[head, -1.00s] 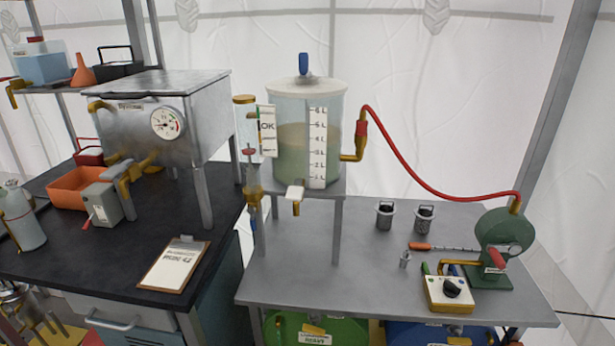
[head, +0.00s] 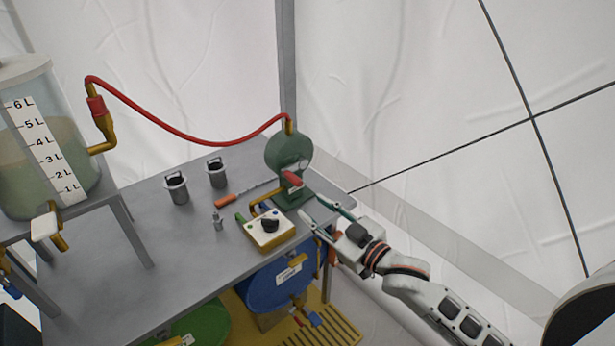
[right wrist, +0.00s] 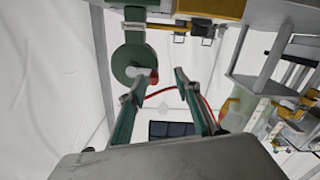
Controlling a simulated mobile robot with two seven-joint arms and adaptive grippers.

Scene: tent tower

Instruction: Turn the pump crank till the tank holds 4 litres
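The clear tank (head: 78,145) stands at the left of the head view, with a scale (head: 45,150) from 1 L to 6 L. It holds murky greenish liquid; its near edge seems around the 3 L mark, but I cannot read it exactly. The green pump (head: 288,155) stands at the bench's far right corner. Its red crank handle (head: 292,179) faces me. My right gripper (head: 317,206) is open and empty, just short of the pump. In the right wrist view the handle (right wrist: 153,76) shows between the spread fingers (right wrist: 160,82), not gripped. My left gripper is not in view.
A red hose (head: 185,138) joins pump and tank. A switch box (head: 266,231) with a black knob sits in front of the pump. A blue drum (head: 275,285) is below.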

